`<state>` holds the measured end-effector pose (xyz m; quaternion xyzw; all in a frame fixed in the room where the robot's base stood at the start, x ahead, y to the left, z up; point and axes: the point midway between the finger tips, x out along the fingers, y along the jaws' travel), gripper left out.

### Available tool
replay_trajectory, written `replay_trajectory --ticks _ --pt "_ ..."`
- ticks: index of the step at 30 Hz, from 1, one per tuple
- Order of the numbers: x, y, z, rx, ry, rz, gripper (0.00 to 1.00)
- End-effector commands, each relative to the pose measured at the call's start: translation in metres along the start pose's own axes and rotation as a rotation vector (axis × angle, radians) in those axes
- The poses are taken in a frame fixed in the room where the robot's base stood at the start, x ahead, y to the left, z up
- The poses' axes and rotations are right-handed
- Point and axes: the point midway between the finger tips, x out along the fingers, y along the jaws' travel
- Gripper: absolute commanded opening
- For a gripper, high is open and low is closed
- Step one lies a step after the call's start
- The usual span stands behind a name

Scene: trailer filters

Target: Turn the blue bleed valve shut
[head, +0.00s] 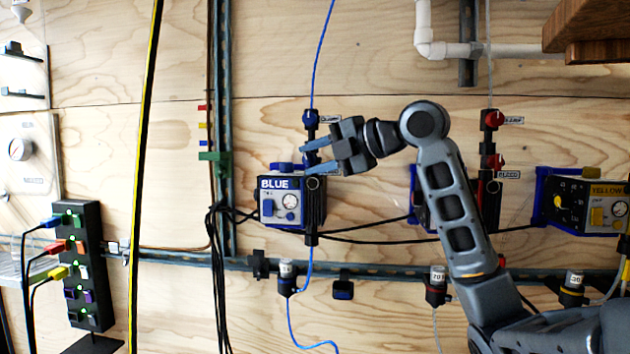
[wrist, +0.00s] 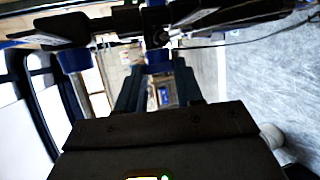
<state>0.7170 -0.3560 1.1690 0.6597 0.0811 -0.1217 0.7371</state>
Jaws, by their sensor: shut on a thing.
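The blue line runs down the wall to a clamp valve with a blue knob (head: 310,118). Below it, the blue bleed valve (head: 309,160) is mostly hidden by my fingers. My gripper (head: 317,157) reaches in from the right, its two fingers above and below that valve's knob, and is shut on it. In the wrist view, a blue knob (wrist: 158,60) sits between the tips of my gripper (wrist: 157,78). The knob's exact angle is hidden.
The YELLOW box (head: 590,203) is at far right. A wooden shelf (head: 598,35) juts out at top right. A power strip (head: 83,265) with coloured plugs is at left.

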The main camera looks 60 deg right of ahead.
Motion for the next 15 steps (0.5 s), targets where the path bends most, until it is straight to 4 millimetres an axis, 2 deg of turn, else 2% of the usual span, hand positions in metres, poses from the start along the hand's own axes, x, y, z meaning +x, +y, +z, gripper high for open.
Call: replay_trajectory --ticks 1,15 --pt "0.003 -0.0107 -0.0021 0.017 0.003 0.035 0.05" --pt "0.0022 -0.0107 -0.0015 0.112 0.002 0.263 0.05"
